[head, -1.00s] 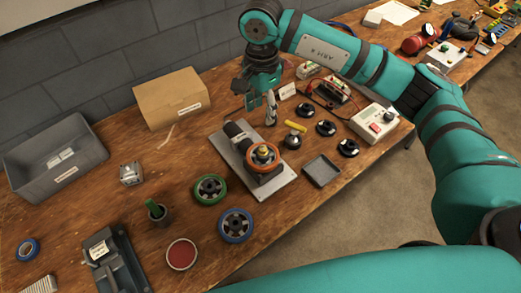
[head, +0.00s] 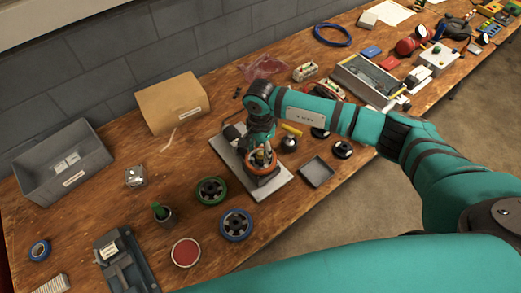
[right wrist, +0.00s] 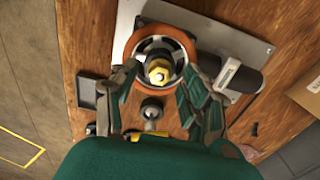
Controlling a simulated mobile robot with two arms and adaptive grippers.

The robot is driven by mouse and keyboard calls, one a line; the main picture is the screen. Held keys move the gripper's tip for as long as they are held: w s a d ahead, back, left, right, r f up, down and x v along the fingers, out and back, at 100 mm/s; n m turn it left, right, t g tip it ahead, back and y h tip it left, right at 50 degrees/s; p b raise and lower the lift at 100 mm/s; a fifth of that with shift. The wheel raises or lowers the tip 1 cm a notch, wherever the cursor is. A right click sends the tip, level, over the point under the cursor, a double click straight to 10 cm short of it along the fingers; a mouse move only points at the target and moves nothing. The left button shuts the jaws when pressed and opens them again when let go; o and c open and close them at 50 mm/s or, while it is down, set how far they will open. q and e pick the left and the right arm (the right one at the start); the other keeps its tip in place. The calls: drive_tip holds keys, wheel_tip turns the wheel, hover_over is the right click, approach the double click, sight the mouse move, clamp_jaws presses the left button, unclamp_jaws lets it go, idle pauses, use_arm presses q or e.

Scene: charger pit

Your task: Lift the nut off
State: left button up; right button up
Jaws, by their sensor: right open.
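The brass-coloured nut (right wrist: 158,71) sits on the shaft at the centre of an orange-rimmed wheel (right wrist: 186,42) in the right wrist view. In the head view the wheel (head: 247,168) is on a motor unit on a grey plate (head: 279,188), partly covered by my right arm. My right gripper (right wrist: 159,80) is open, with one finger on each side of the nut in the picture. I see no contact between fingers and nut. In the head view the right gripper (head: 261,150) is above the wheel. My left gripper is not in view.
A green-rimmed wheel (head: 210,191) and a blue-rimmed wheel (head: 236,224) lie in front of the plate. A small dark tray (head: 317,171) is to its right. A grey bin (head: 60,165) and a cardboard box (head: 172,103) stand at the back.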

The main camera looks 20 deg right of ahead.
drive_tip(key=shift+f, duration=0.3)
clamp_jaws()
drive_tip(key=shift+w+r+b, duration=0.1)
drive_tip(key=shift+r+b, duration=0.25)
drive_tip(key=shift+r, duration=0.1)
wheel_tip(320, 180, up, 2)
drive_tip(key=shift+r+b, duration=0.1)
drive_tip(key=shift+b, duration=0.55)
drive_tip(key=s+r+b, duration=0.2)
drive_tip(key=s+b, duration=0.2)
drive_tip(key=s, duration=1.2)
drive_tip(key=shift+a, duration=0.25)
drive_tip(key=shift+s, duration=0.1)
